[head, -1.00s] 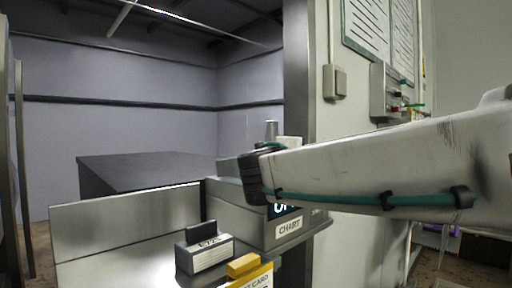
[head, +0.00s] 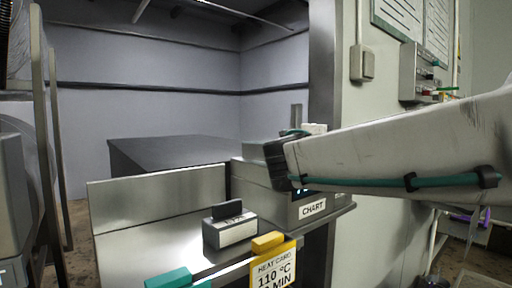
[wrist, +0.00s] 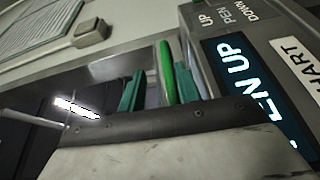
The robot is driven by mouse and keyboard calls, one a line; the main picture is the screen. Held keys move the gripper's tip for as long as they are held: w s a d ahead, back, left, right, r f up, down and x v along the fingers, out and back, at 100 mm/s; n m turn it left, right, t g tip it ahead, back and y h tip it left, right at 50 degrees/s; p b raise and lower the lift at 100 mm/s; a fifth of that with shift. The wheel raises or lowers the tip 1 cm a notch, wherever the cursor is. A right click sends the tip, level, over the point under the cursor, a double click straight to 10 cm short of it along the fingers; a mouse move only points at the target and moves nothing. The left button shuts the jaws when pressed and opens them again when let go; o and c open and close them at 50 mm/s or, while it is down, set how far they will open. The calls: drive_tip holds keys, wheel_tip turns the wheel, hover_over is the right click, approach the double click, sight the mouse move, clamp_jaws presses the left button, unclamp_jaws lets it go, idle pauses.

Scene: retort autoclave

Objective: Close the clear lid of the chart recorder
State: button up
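The chart recorder (head: 275,206) is a grey box with a CHART label, at the middle right of the head view behind the worktop. My arm reaches in from the right and covers part of its top and front. In the wrist view the recorder (wrist: 213,47) shows close up at the right, with a lit PEN UP display and a pen switch label. My gripper (wrist: 160,92) is beside it, its two teal fingers apart. A brighter green bar (wrist: 168,72) shows between the fingers; I cannot tell whether they touch it. I cannot clearly make out the clear lid.
A small grey block (head: 229,230) and a yellow-clipped heat card (head: 273,268) are in front of the recorder. A steel panel (head: 160,198) stands at the left. A wall with a switch (head: 362,63) and posted sheets rises at the right. Dark grey equipment crowds the far left.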

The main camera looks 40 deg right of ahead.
drive_tip(key=shift+a, duration=0.1)
drive_tip(key=v, duration=0.7)
drive_tip(key=shift+s+a, duration=0.15)
drive_tip(key=shift+a, duration=0.1)
idle(0.5)
